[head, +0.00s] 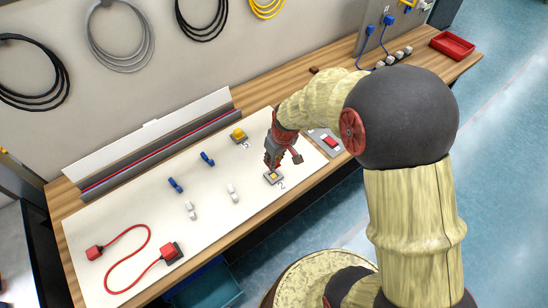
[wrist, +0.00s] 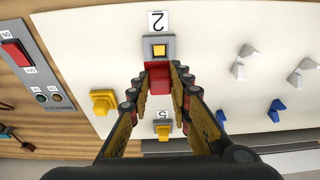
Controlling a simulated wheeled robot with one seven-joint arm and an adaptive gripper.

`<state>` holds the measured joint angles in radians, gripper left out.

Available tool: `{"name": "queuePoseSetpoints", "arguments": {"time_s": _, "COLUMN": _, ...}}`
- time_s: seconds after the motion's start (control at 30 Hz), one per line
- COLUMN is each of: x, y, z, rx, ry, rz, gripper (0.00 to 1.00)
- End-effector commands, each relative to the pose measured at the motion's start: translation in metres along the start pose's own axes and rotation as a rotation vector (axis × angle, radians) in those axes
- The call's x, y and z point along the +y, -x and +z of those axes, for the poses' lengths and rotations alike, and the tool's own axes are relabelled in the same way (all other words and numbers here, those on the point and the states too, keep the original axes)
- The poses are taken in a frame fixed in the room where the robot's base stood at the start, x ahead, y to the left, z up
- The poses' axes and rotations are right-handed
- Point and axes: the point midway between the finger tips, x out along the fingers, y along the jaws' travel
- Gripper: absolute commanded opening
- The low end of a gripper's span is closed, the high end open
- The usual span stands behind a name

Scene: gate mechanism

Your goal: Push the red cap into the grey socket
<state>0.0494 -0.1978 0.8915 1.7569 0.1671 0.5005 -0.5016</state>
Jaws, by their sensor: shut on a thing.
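The red cap (wrist: 158,78) is held between the fingers of my gripper (wrist: 160,82) in the wrist view. The grey socket (wrist: 171,44) has a yellow square centre and lies just beyond the cap, beside a label 2. In the wrist view the cap sits in front of the socket's near edge; I cannot tell whether they touch. In the head view my gripper (head: 270,166) points down just above the socket (head: 266,178), near the right part of the white board. The cap is hard to make out there.
A yellow block (wrist: 104,102) stands close beside my gripper, and another yellow block (head: 238,134) sits by label 5. A red switch (head: 331,142) is to the right. Blue (head: 207,159) and white pegs (head: 190,210) and a red cable (head: 122,290) lie left.

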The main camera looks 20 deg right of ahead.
Motion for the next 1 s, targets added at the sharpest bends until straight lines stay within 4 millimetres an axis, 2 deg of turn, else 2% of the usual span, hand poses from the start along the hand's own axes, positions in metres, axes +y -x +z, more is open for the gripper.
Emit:
{"name": "queuePoseSetpoints", "arguments": {"time_s": 0.1, "x": 0.0, "y": -0.013, "z": 0.003, "rx": -0.001, "ry": 0.0, "rz": 0.0, "gripper": 0.0}}
{"name": "queuePoseSetpoints", "arguments": {"time_s": 0.4, "x": 0.0, "y": -0.037, "z": 0.008, "rx": -0.001, "ry": 0.0, "rz": 0.0, "gripper": 0.0}}
{"name": "queuePoseSetpoints", "arguments": {"time_s": 1.0, "x": 0.0, "y": -0.051, "z": 0.012, "rx": 0.0, "ry": 0.0, "rz": 0.0, "gripper": 0.0}}
